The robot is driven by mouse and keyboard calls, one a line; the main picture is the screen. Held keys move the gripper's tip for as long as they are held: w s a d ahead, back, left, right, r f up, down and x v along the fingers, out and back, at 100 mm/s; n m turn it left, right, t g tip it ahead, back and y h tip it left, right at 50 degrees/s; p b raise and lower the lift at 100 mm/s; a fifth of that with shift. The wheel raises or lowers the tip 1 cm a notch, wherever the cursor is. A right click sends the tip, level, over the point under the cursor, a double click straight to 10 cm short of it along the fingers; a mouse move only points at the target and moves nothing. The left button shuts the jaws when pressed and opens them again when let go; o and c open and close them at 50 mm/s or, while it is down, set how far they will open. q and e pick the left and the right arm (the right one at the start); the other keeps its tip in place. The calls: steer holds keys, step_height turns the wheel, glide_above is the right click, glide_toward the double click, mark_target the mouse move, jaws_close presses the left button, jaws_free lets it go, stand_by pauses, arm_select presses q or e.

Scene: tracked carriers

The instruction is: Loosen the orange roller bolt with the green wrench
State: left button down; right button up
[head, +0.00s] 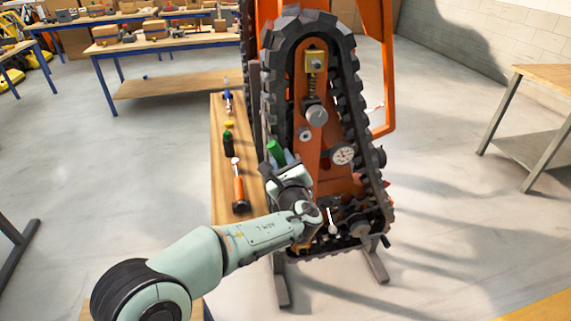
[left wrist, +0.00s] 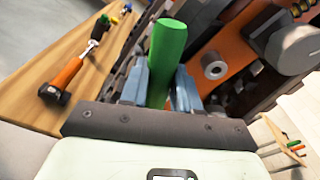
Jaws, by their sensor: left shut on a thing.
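My left gripper (head: 280,160) is at the lower left side of an upright tracked carrier (head: 312,130). It is shut on the green handle (head: 275,150) of the wrench. In the left wrist view the green handle (left wrist: 166,55) stands up between the two grey-blue fingers (left wrist: 170,88). The wrench's working end is hidden behind my gripper and arm. The lower rollers (head: 358,225) show beside my wrist. I cannot tell the orange roller bolt apart there, nor whether the wrench touches it. My right gripper is not in view.
A narrow wooden bench (head: 222,170) left of the carrier holds an orange-handled hammer (head: 239,185) and other hand tools. A table (head: 545,75) stands at the right, with clear floor before it. Blue-legged tables (head: 160,45) with boxes stand at the back.

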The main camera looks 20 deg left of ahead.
arm_select(q)
steer(key=shift+r, duration=0.15)
steer(key=shift+s+a+f+n+b, duration=0.35)
steer(key=shift+a+f+n+b, duration=0.3)
steer(key=shift+b, duration=0.95)
